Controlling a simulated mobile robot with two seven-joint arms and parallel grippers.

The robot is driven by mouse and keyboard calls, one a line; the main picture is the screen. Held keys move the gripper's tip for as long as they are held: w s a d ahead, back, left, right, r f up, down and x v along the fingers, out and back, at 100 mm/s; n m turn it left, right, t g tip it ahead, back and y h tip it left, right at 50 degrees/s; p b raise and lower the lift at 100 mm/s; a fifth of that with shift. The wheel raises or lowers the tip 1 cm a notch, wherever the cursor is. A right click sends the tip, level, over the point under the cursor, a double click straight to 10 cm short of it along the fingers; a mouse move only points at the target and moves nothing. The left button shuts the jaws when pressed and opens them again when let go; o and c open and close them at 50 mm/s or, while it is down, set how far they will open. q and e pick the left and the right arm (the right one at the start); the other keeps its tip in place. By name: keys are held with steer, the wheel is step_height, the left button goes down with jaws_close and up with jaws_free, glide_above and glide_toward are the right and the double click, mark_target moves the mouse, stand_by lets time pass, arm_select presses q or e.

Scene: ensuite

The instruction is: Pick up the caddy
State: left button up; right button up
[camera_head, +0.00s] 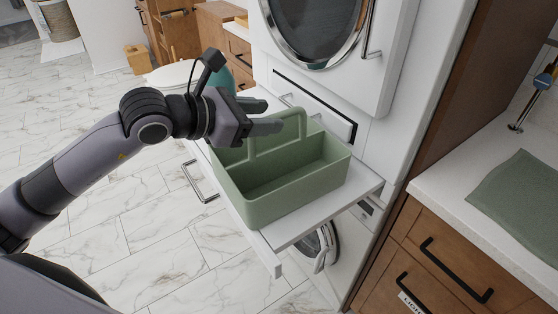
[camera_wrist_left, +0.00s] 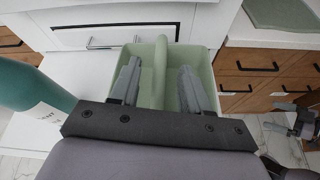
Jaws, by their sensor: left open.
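The green caddy (camera_head: 300,193) stands upright on a white pull-out shelf (camera_head: 330,211) below a front-loading machine. It has open compartments and a raised middle handle (camera_head: 290,124). My left gripper (camera_head: 268,114) is open at the handle, at the far left part of the caddy. In the left wrist view, the handle (camera_wrist_left: 160,70) appears between the two spread fingers of the gripper (camera_wrist_left: 160,72). I cannot tell whether either finger touches it. Part of the handle is hidden behind the fingers in the head view.
A teal bottle (camera_wrist_left: 32,88) stands left of the caddy; it is mostly behind my gripper in the head view (camera_head: 222,79). The white machine (camera_head: 385,60) rises close behind the caddy. A counter with a green cloth (camera_head: 522,200) is at right. Open marble floor lies left.

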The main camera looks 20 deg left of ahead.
mark_target(271, 116)
arm_select(q)
steer(key=shift+x, duration=1.55)
jaws_close()
steer(key=shift+r, duration=0.15)
